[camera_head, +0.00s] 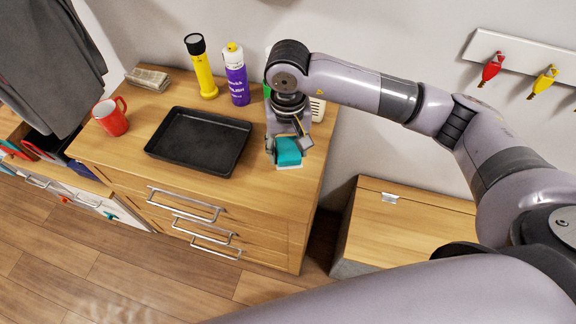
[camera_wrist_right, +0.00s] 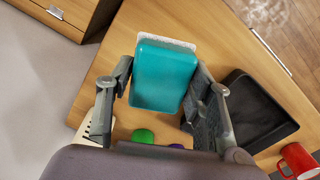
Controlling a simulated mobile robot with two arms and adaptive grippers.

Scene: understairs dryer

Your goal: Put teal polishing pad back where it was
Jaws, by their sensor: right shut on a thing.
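The teal polishing pad (camera_head: 288,153) has a teal body with a pale layer along its lower edge. It is at the right end of the wooden cabinet top, and I cannot tell whether it touches the top. My right gripper (camera_head: 287,146) is shut on the pad from above. In the right wrist view the pad (camera_wrist_right: 164,76) sits between the two fingers of my right gripper (camera_wrist_right: 165,95). My left gripper is not in view.
A black tray (camera_head: 199,141) lies left of the pad. A red mug (camera_head: 110,117), yellow flashlight (camera_head: 203,72), purple-white spray can (camera_head: 236,76) and grey stack (camera_head: 148,78) stand further left and back. A cream slotted thing (camera_head: 318,108) is behind the gripper. The cabinet's right edge is close.

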